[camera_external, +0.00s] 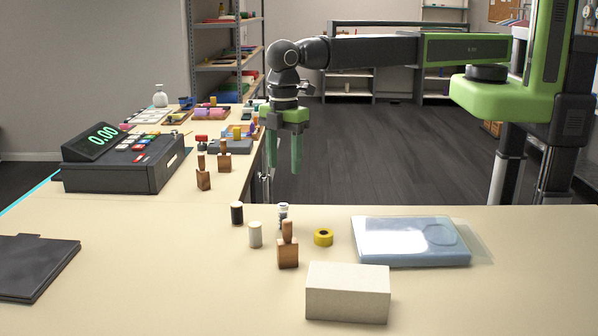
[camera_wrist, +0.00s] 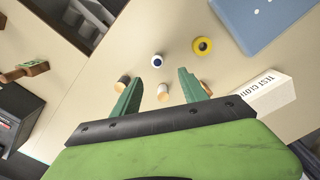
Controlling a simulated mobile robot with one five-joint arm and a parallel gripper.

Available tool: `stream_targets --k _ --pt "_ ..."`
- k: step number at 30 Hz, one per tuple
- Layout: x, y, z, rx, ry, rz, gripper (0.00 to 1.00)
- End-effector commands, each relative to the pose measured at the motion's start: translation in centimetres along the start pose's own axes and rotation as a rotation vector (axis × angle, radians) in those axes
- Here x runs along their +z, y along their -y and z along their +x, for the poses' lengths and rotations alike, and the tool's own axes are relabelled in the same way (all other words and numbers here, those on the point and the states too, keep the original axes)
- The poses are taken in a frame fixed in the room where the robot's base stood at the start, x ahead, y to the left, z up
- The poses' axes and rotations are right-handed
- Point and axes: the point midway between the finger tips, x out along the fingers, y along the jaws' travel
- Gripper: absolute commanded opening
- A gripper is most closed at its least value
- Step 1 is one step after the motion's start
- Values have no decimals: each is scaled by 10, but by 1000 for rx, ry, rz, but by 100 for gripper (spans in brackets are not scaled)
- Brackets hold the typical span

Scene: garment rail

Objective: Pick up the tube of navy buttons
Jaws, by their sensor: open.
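A small clear tube with a white cap (camera_external: 283,212) stands upright on the near table and looks like the tube of navy buttons.
A dark spool (camera_external: 237,213), a cream spool (camera_external: 255,235), a wooden stamp (camera_external: 288,250) and a yellow tape roll (camera_external: 323,237) stand close around the tube. A white block (camera_external: 347,292) and a blue packet (camera_external: 410,241) lie to the right. A cash register (camera_external: 120,160) is at left.

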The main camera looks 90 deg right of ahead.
Motion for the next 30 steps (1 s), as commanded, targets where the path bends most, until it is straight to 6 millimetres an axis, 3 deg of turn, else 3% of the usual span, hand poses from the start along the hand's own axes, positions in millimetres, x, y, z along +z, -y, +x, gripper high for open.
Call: stream_targets --k 1,12,22,30 --pt "0 0 20 0 0 0 51" --pt "0 -1 96 0 0 1 51" --pt "0 -2 108 0 0 1 51" --pt "-1 -6 152 0 0 1 51"
